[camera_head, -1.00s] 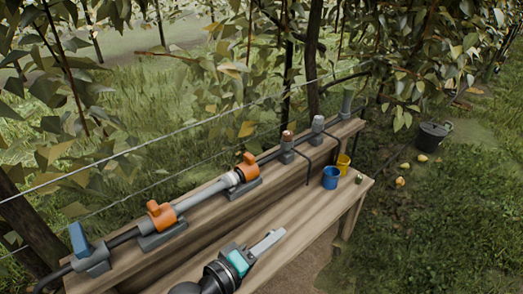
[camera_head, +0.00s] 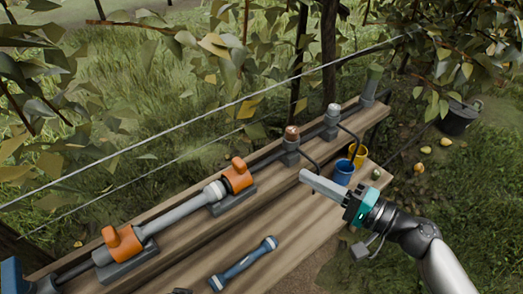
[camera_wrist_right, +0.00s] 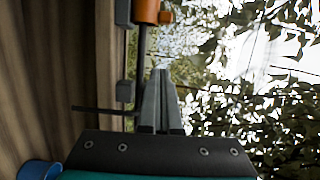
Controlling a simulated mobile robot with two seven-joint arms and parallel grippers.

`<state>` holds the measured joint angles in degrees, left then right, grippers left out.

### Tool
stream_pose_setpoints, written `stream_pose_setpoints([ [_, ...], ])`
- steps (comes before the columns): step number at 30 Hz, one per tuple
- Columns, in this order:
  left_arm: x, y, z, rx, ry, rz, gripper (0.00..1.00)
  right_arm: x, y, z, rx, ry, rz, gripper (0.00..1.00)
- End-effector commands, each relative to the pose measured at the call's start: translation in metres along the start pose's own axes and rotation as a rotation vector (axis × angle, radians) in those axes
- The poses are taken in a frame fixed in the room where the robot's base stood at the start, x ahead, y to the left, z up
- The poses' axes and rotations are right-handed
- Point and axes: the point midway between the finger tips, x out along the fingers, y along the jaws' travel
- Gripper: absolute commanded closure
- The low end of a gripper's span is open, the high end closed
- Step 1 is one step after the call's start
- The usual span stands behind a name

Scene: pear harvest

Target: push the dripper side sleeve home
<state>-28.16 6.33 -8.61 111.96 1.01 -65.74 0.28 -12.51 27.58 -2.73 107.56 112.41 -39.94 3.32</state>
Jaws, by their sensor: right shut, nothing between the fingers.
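A grey pipe (camera_head: 175,215) lies along the raised bench shelf between two orange-handled valves, the left valve (camera_head: 122,245) and the right valve (camera_head: 237,176). A pale ribbed collar (camera_head: 214,192) sits at the pipe's right end, against the right valve; it looks like the dripper side sleeve. I cannot tell whether it is fully seated. My right gripper (camera_head: 304,174) is shut and empty, right of the right valve and apart from it, in front of the copper-topped post (camera_head: 291,140). Its shut fingers show in the right wrist view (camera_wrist_right: 160,75). My left gripper is out of view.
A blue-handled tool (camera_head: 244,262) lies on the lower bench. A blue cup (camera_head: 343,172) and a yellow cup (camera_head: 358,154) stand at its far end. A white-topped post (camera_head: 333,112) stands farther right. A wire (camera_head: 190,126) runs behind the shelf.

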Motion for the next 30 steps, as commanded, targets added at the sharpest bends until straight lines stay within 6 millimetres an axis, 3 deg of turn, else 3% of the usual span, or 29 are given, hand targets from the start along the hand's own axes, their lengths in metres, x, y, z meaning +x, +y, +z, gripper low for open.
stream_pose_setpoints([
  [8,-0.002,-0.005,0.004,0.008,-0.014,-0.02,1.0,0.018,-0.006,-0.003,0.016,0.003,-0.02,1.0],
  [23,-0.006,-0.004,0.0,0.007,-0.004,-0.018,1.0,0.103,-0.007,-0.002,0.014,0.002,-0.018,1.0],
  [30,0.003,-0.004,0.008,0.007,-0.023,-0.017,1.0,0.108,-0.008,0.03,0.015,0.002,-0.016,1.0],
])
